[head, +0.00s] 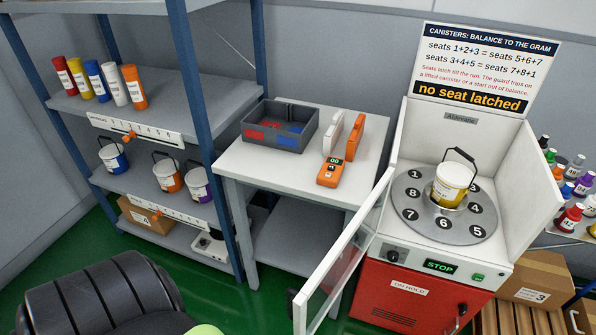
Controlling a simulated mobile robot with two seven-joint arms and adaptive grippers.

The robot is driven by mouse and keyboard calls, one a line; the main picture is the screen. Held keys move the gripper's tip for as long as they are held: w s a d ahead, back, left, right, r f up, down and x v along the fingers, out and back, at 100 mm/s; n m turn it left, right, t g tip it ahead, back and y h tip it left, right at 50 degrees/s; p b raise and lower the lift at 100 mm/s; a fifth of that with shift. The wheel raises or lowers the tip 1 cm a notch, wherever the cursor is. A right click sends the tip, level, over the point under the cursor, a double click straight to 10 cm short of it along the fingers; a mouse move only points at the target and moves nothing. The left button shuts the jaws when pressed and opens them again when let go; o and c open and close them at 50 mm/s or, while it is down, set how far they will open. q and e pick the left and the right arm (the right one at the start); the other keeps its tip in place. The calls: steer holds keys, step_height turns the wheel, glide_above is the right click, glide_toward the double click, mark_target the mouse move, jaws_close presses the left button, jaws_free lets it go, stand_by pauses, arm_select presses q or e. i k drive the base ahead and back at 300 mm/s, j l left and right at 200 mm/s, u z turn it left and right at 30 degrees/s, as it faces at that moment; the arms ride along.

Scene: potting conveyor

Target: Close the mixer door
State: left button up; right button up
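The mixer (493,125) stands at right, with a white upper housing over a red cabinet (400,300). Its door (335,268), a white frame with a clear pane, is open and swung out toward the front left. A dark piece, perhaps the handle, shows at its near end. Inside, a grey turntable (416,200) has numbered seats. A white and yellow canister (452,186) with a raised black handle stands on it; which seat it is on I cannot tell. The front display (439,266) reads STOP. Neither of my grippers is in view.
A white table (235,160) left of the mixer holds a grey bin (279,146) and an orange device (333,171). A shelf rack (180,67) stands at left. A dark ribbed object (95,300) fills the lower left. Green floor shows between.

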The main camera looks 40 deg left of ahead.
mark_target(340, 263)
steer(key=j+z, duration=0.15)
steer(key=j, duration=0.65)
steer(key=k+j+z, duration=0.1)
steer(key=j, duration=0.65)
